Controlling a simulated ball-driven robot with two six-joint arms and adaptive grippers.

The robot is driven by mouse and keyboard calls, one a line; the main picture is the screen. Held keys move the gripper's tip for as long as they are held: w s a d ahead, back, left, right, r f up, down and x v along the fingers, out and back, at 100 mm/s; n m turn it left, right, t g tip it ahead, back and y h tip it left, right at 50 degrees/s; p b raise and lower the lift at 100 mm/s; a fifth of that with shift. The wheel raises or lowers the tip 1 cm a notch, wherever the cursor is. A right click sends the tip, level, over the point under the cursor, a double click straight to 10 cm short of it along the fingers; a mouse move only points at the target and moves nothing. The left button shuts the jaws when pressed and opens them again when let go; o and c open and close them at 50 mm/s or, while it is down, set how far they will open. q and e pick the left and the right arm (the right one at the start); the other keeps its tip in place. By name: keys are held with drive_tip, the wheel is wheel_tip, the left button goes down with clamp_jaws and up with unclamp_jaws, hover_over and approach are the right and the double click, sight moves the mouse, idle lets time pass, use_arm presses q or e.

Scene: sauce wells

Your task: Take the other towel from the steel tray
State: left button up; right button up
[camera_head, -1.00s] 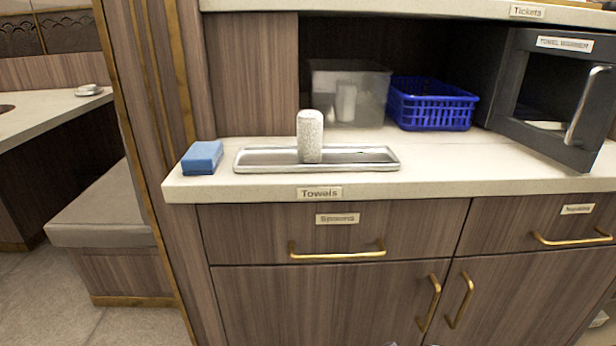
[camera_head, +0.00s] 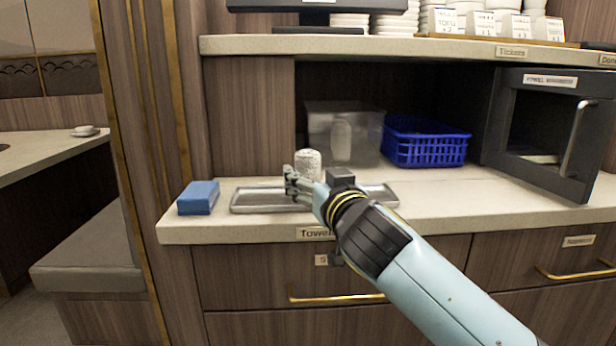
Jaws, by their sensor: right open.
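A white rolled towel (camera_head: 308,163) stands upright on the steel tray (camera_head: 250,201) on the counter. My right gripper (camera_head: 290,184) is open in front of the towel's lower part, over the tray. The gripper and wrist hide the lower part of the towel and the middle of the tray. I cannot tell whether the fingers touch the towel. A pale upright roll (camera_head: 341,138) shows through the clear bin (camera_head: 371,137) behind. My left gripper does not show.
A blue sponge-like block (camera_head: 198,197) lies left of the tray. A blue basket (camera_head: 427,143) stands beside the bin. The towel warmer (camera_head: 551,131) is at the right, with a handle on its front. A shelf edge (camera_head: 400,46) runs above.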

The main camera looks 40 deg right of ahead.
sight(312, 174)
drive_tip(key=x, duration=0.4)
drive_tip(key=shift+w+d+r, duration=0.1)
drive_tip(key=shift+w+d, duration=0.05)
drive_tip(key=shift+w, duration=0.25)
drive_tip(key=shift+c, duration=0.3)
drive_tip(key=c, duration=1.3)
